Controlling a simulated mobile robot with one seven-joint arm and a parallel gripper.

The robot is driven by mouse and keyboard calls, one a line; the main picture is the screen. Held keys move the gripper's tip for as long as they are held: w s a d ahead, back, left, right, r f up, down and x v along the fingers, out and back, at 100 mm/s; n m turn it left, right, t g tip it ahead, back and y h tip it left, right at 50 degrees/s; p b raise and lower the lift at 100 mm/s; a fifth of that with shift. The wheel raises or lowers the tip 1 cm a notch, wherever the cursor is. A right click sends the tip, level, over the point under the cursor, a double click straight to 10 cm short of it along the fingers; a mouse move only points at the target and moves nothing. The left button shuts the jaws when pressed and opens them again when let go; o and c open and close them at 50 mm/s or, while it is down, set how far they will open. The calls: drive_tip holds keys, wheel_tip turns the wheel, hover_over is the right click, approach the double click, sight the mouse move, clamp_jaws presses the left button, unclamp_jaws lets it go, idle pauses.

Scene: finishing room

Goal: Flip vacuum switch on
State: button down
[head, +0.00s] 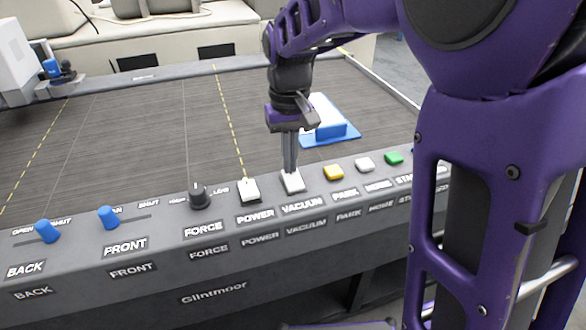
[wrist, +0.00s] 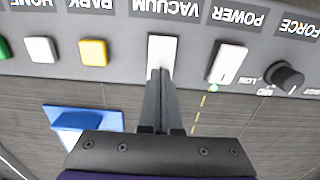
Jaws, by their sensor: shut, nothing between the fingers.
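The vacuum switch (head: 292,182) is a white rocker on the sloped grey control panel, above the VACUUM label. It also shows in the wrist view (wrist: 162,50), where the label reads upside down. My gripper (head: 290,170) points down with its fingers together and nothing between them. In the wrist view the fingertips (wrist: 160,72) lie over the near edge of the vacuum switch, at or very close to its surface. I cannot tell whether they press on it. The fingers hide a small part of the switch, and its on or off position is unclear.
The white power switch (head: 249,190) and black force knob (head: 199,196) stand left of the vacuum switch. Yellow park (head: 334,172), white home (head: 364,164) and green (head: 394,158) buttons stand to the right. A blue-based block (head: 330,130) lies on the dark bed (head: 150,130).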

drive_tip(key=shift+f, duration=0.25)
drive_tip(key=shift+r, duration=0.1)
wheel_tip(320, 180, up, 7)
drive_tip(key=p, duration=0.6)
idle(0.3)
idle(0.3)
